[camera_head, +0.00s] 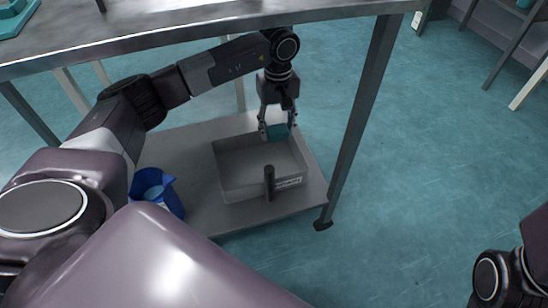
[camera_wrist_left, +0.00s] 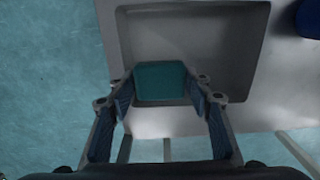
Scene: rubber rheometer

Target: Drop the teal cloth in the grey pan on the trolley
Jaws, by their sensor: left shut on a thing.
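The teal cloth (camera_head: 278,132) is a small folded block between the fingers of my left gripper (camera_head: 277,130). In the left wrist view the cloth (camera_wrist_left: 160,82) sits between the fingertips of the gripper (camera_wrist_left: 165,88). My left gripper is shut on it, over the grey pan (camera_head: 228,183). The pan is a shallow rectangular tray on the trolley's lower shelf (camera_head: 205,222); its inside also shows in the left wrist view (camera_wrist_left: 215,50). I cannot tell the exact height of the cloth above the pan floor. My right gripper is out of view; part of my right arm shows at lower right.
A blue jug (camera_head: 160,190) stands left of the pan. A dark upright cylinder (camera_head: 269,183) stands at the pan's front side. The trolley's top shelf (camera_head: 190,28) lies above my left gripper, and a grey leg (camera_head: 362,110) rises right of the pan.

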